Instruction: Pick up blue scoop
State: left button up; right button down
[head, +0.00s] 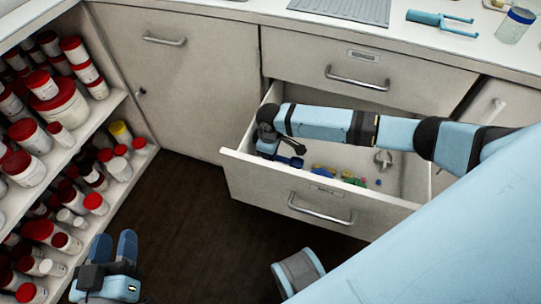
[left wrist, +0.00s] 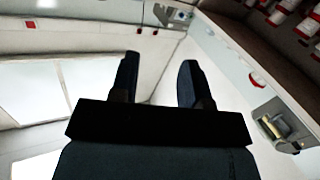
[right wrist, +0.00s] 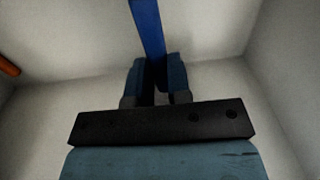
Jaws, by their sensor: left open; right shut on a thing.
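The blue scoop (right wrist: 149,28) shows in the right wrist view as a long blue strip running up from between the fingers; its far end is out of frame. My right gripper (right wrist: 154,78) is shut on it. In the head view the right gripper (head: 284,154) is inside the open drawer, near its left side, with dark blue parts beside it. I cannot tell the scoop's full shape there. My left gripper (head: 115,246) is open and empty over the floor at the lower left. Its two fingers stand apart in the left wrist view (left wrist: 159,80).
The open drawer (head: 272,183) holds small coloured items (head: 350,180) and a metal piece (head: 383,158). Shelves of red-lidded jars (head: 60,105) stand at the left. The counter above bears a light blue forked tool (head: 440,20) and a glass jar (head: 514,26).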

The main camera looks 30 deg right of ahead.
pick_arm(q)
jog(key=s+a+f+g+y+p, duration=0.2)
jog(key=a+f+g+y+p, duration=0.1)
jog(key=f+p, duration=0.3)
jog(key=shift+s+a+f+g+p, duration=0.35)
jog(key=shift+a+f+g, duration=0.15)
jog(key=shift+g, duration=0.1)
pick_arm(e)
notch_tip(320, 180, up, 24)
jog(key=shift+f, duration=0.25)
pick_arm(q)
jog(key=shift+r, duration=0.1)
